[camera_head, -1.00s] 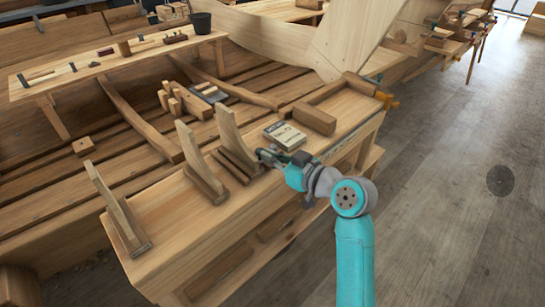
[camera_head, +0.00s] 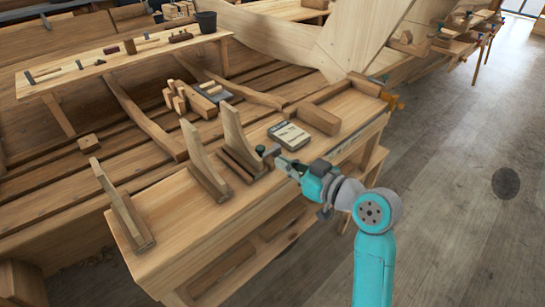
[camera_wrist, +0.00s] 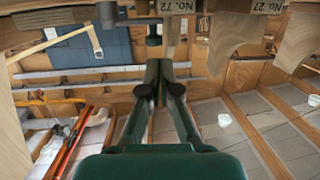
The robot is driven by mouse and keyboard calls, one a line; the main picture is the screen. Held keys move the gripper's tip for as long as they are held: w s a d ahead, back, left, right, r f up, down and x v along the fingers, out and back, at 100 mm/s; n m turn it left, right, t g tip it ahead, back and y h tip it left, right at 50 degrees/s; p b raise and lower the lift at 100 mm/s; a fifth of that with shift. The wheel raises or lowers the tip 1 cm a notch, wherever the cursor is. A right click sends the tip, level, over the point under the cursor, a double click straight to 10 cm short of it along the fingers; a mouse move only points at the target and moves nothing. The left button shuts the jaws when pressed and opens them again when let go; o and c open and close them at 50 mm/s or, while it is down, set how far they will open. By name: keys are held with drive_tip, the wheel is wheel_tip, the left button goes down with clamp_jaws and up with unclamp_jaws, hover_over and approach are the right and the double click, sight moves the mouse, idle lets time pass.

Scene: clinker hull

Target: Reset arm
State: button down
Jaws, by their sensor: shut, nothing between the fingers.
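My gripper (camera_head: 273,154) is at the end of my teal arm, over the front edge of the wooden bench (camera_head: 190,235). It points toward a curved upright wooden piece (camera_head: 233,135). In the wrist view my gripper (camera_wrist: 159,72) shows its dark green fingers drawn together, with nothing held between them. A small dark round thing (camera_head: 260,149) shows by the fingertips in the head view; I cannot tell whether it touches them.
Two more upright wooden pieces (camera_head: 201,160) (camera_head: 122,205) stand on the bench. A labelled flat box (camera_head: 289,134) and a wooden block (camera_head: 318,119) lie behind my gripper. Open floor (camera_head: 455,200) lies to the right.

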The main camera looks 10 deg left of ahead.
drive_tip(key=v, duration=0.6)
drive_tip(key=s+d+f+m+t+h, duration=0.2)
drive_tip(key=s+d+f+m+h, duration=0.3)
drive_tip(key=s+f, duration=0.45)
drive_tip(key=s+d+f+m+t+h, duration=0.3)
drive_tip(key=s+d+f+m+h, duration=0.25)
drive_tip(key=f, duration=0.65)
drive_tip(key=s+d+r+h, duration=0.1)
drive_tip(key=s+d, duration=0.3)
drive_tip(key=s, duration=0.9)
drive_tip(key=s+d+r+h, duration=0.1)
drive_tip(key=s+d, duration=0.3)
drive_tip(key=s, duration=1)
drive_tip(key=shift+d+r+t+h, duration=0.2)
drive_tip(key=shift+r+t+h, duration=0.1)
drive_tip(key=shift+r+h, duration=0.1)
drive_tip(key=shift+m, duration=0.25)
